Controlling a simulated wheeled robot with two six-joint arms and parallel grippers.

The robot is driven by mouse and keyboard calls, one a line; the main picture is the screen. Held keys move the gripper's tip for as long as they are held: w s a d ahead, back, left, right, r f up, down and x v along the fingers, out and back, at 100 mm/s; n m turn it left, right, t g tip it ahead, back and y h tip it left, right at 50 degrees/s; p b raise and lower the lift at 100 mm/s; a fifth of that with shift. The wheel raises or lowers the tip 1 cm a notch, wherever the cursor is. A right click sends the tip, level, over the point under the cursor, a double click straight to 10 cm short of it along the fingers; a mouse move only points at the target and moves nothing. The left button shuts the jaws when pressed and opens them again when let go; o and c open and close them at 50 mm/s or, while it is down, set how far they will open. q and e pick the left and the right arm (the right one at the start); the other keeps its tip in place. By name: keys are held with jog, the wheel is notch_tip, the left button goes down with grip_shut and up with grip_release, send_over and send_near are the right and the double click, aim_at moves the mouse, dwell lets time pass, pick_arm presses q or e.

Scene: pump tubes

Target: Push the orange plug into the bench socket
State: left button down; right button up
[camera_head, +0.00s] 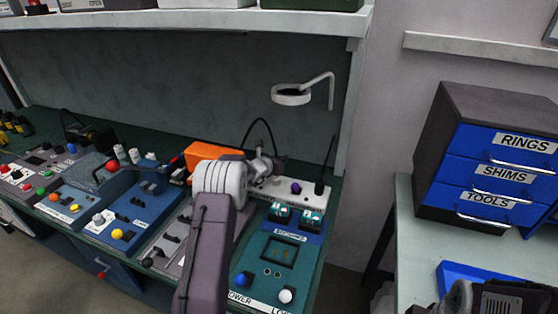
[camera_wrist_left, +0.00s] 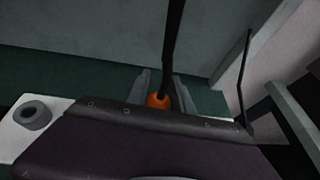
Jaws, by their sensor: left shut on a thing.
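The orange plug (camera_wrist_left: 158,100) shows in the left wrist view between my left gripper's fingers (camera_wrist_left: 160,92), with a black cord rising from it. My left gripper (camera_head: 272,165) is shut on it, over the rear of the bench at the white socket strip (camera_head: 285,191). The plug's lower end is hidden by my gripper body, so I cannot tell whether it touches a socket. In the head view my arm hides the plug; its black cord (camera_head: 262,122) arches up behind the gripper. A grey round socket (camera_wrist_left: 33,113) on the white strip shows at left in the wrist view.
A teal panel (camera_head: 275,262) lies in front, an orange box (camera_head: 205,152) behind left. Blue drawers (camera_head: 500,175) stand at right.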

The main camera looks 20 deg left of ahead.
pick_arm(q)
jog(key=shift+s, duration=0.1)
pick_arm(e)
jog(key=shift+s+f, duration=0.1)
jog(key=shift+f, duration=0.2)
